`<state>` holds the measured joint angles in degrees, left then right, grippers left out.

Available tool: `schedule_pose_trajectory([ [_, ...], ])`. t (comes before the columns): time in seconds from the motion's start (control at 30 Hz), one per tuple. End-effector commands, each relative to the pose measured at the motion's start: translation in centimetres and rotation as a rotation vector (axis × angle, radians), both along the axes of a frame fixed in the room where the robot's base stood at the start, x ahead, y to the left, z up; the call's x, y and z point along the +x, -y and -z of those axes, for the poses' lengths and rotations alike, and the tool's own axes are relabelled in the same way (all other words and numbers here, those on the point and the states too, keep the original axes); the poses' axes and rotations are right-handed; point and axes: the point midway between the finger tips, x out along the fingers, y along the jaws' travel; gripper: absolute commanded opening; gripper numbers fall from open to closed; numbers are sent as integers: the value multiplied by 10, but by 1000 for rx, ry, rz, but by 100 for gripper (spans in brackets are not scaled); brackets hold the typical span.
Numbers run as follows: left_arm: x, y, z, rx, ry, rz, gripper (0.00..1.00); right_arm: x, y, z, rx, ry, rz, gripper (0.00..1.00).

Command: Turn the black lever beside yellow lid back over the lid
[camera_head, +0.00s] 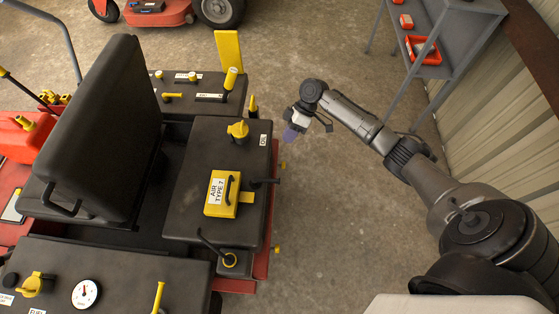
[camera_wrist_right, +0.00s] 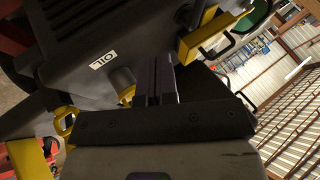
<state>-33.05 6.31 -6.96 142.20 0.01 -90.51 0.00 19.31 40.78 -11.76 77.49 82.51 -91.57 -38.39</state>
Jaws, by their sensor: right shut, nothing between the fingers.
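The yellow lid (camera_head: 220,200), labelled "AIR TYPE 7" and fitted with a black handle, is on the dark machine housing in the head view. The black lever (camera_head: 265,181) is just right of the lid and points to the right, away from it. My right gripper (camera_head: 290,135) is up and right of the lever, beyond the housing's right edge, apart from both. It is shut and empty; its fingers also show in the right wrist view (camera_wrist_right: 156,82). A yellow part (camera_wrist_right: 205,36) shows past them there; I cannot tell if it is the lid. My left gripper is not in view.
The "OIL" label (camera_head: 263,140) and a yellow cap (camera_head: 238,130) are on the housing near the gripper. Another black lever (camera_head: 212,243) stands below the lid. A black seat (camera_head: 100,130) is to the left. Open concrete floor (camera_head: 330,220) lies right of the machine; a grey shelf (camera_head: 440,50) stands behind.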

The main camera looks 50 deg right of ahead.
Motion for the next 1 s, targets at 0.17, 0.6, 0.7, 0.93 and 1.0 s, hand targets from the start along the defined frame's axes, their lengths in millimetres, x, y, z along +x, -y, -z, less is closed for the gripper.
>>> schedule_pose_trajectory([
  [0.17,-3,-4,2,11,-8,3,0,-1,0,1,-2,61,-76,0],
  [0.6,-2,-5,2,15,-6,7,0,-1,0,1,-4,78,-95,0],
  [0.7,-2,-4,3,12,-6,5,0,-1,-3,4,-3,77,-95,0],
  [0.93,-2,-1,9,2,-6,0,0,-1,-22,28,-2,76,-96,0],
  [1.0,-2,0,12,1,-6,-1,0,-1,-31,39,-2,76,-96,0],
])
